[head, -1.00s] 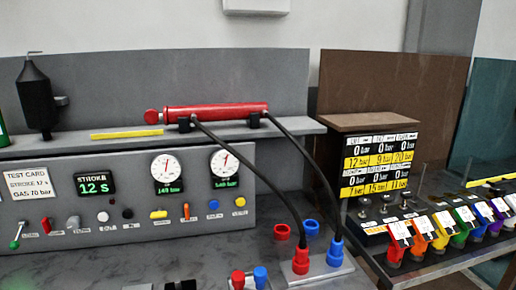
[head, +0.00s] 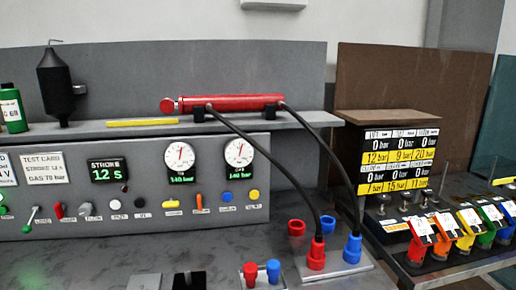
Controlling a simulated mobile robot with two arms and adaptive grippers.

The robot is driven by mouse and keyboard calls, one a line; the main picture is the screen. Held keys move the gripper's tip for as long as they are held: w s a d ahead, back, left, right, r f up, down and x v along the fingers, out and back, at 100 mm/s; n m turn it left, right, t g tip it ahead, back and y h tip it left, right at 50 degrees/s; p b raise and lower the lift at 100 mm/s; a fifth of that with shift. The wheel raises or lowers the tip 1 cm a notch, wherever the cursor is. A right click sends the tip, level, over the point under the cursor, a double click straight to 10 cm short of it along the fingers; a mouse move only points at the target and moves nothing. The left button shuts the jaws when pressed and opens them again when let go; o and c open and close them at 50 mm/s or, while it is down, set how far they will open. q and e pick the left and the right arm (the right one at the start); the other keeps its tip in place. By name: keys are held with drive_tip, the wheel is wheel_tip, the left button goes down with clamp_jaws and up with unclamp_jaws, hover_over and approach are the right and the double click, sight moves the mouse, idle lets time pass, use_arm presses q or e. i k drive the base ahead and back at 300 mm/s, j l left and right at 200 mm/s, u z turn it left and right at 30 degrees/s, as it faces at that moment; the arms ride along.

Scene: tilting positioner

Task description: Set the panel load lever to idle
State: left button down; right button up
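The grey control panel (head: 130,225) stands upright at the back of the bench in the head view. Along its lower edge runs a row of small controls: a green-tipped lever (head: 32,220), a red lever (head: 59,211), a grey lever (head: 85,210), small white and black knobs, a yellow control (head: 172,203), an upright orange lever (head: 199,203), and blue and yellow buttons. The labels under them are too small to read, so I cannot tell which is the load lever or its setting. Neither of my grippers is in view.
A red cylinder (head: 230,103) lies on the shelf above, with two black hoses looping down to red and blue couplings (head: 317,254) at right. More couplings (head: 262,273) and a black item (head: 189,281) are at the front edge. The bench (head: 110,265) before the panel is mostly clear.

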sight(26, 230)
drive_tip(key=u, duration=1.65)
drive_tip(key=j, duration=0.1)
